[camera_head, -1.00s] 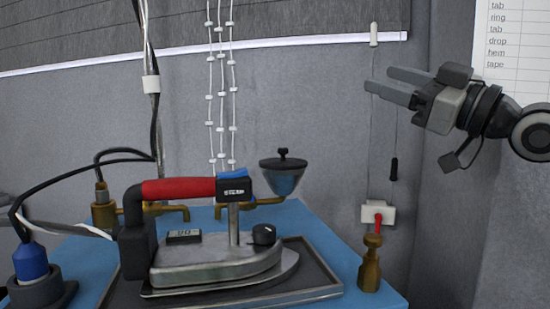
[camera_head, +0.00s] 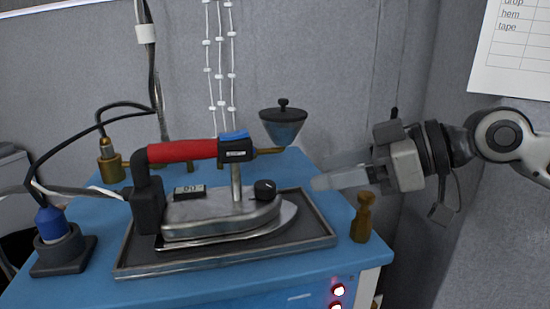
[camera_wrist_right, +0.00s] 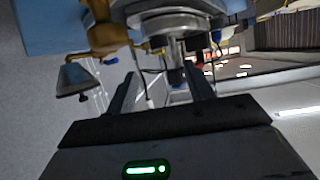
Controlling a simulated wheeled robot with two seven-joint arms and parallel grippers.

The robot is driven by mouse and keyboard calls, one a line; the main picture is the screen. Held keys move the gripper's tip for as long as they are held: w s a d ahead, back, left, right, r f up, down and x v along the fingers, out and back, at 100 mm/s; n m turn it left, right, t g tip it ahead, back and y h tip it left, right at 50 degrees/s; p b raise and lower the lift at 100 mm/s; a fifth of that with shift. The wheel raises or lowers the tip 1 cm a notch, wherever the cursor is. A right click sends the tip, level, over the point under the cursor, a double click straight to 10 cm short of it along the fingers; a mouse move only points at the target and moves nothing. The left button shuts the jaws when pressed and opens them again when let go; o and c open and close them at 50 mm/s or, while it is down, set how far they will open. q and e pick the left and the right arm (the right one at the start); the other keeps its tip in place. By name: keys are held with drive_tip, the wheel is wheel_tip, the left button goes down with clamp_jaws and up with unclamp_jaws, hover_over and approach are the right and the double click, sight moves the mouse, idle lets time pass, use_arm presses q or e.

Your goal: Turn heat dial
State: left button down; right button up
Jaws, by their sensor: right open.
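The heat dial (camera_head: 265,189) is a small black knob with a pale mark, on top of the steam iron's metal base (camera_head: 225,217). The iron has a red handle (camera_head: 182,151) and a small display (camera_head: 189,192) reading about 00. My right gripper (camera_head: 320,182) is open and empty, its fingers pointing left at dial height. The fingertips are a little right of the dial and apart from it. In the right wrist view the dial (camera_wrist_right: 176,62) appears upside down, between and beyond the open fingers (camera_wrist_right: 160,88). My left gripper is not in view.
The iron rests on a dark tray (camera_head: 320,236) on a blue tabletop (camera_head: 85,222). A brass post (camera_head: 363,218) stands at the right, below my right gripper. Cables hang at the left.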

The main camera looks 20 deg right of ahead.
sight(267, 185)
drive_tip(key=p+x, duration=0.2)
drive_tip(key=x, duration=0.8)
drive_tip(key=c, duration=1)
